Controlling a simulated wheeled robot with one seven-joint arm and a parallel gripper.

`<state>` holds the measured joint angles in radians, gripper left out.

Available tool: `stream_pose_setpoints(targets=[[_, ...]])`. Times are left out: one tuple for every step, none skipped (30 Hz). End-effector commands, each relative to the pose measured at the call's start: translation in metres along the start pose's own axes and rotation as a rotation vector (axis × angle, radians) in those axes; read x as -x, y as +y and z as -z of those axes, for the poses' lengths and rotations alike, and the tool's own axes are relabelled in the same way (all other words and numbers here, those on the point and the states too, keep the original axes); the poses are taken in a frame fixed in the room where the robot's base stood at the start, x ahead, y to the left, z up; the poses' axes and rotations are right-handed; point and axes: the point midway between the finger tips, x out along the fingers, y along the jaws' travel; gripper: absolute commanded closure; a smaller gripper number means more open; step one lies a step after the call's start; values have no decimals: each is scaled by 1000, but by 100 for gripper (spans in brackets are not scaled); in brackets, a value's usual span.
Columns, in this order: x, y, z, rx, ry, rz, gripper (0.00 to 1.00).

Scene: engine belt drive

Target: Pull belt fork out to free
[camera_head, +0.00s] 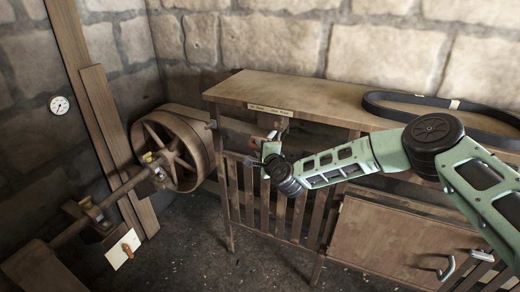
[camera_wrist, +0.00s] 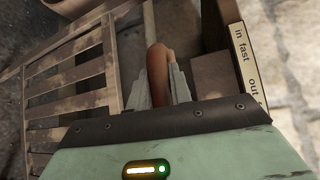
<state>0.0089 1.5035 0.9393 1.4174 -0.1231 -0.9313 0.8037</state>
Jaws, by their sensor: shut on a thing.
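The belt fork's handle, a rounded reddish-brown grip (camera_wrist: 158,62), stands between the two grey fingers of my gripper (camera_wrist: 160,88) in the wrist view. The fingers are closed against its sides. In the head view my gripper (camera_head: 266,146) is at the front of the wooden bench, just below a label strip (camera_head: 270,110). In the wrist view the label (camera_wrist: 246,62) shows the words "in fast" and "out", with its end cut off. The fork's far end cannot be made out.
A slatted guard (camera_head: 262,205) stands below my gripper. A large belt pulley (camera_head: 168,133) on a shaft is at the left. A black belt (camera_head: 385,108) lies on the bench top (camera_head: 300,92). A cabinet door (camera_head: 385,240) is at the lower right. A gauge (camera_head: 59,105) hangs far left.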

Motion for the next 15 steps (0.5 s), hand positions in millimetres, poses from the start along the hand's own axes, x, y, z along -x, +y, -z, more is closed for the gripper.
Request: stream_pose_setpoints(targets=[[2, 1, -3, 0, -2, -1, 100], [5, 2, -6, -1, -2, -2, 100], [10, 4, -12, -1, -4, -3, 100], [14, 5, -16, -2, -5, -3, 100], [19, 6, -22, -2, -6, -4, 100], [27, 8, -30, -2, -8, -4, 100], [32, 10, -35, -2, -8, -4, 100], [38, 12, -41, -2, -8, -5, 100], [44, 14, -47, -2, -8, -5, 100], [49, 15, -52, -2, -7, -4, 100], [54, 17, -56, -1, -8, -4, 100], [58, 18, -61, -1, -8, -4, 100], [62, 19, -64, -1, -7, -4, 100], [64, 20, -66, 0, -6, -4, 100], [67, 20, -68, 0, -5, -4, 100]])
